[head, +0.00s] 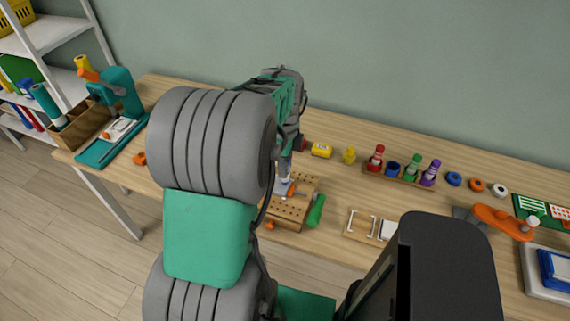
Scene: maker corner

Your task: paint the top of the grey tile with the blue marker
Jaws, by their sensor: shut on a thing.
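My gripper (286,172) points down over the drilled wooden block, partly hidden behind my own arm. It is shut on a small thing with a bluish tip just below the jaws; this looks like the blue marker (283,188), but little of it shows. In the marker rack (412,182), the blue place holds only a short blue piece (393,168), lower than the red, green and purple markers beside it.
The drilled block (290,210) carries orange parts and a green-handled tool (316,210). A yellow tape measure-like box (321,150) and a yellow piece (350,155) stand behind. Coloured rings (454,179) and an orange tool (497,221) lie right. A teal press (118,92) stands left.

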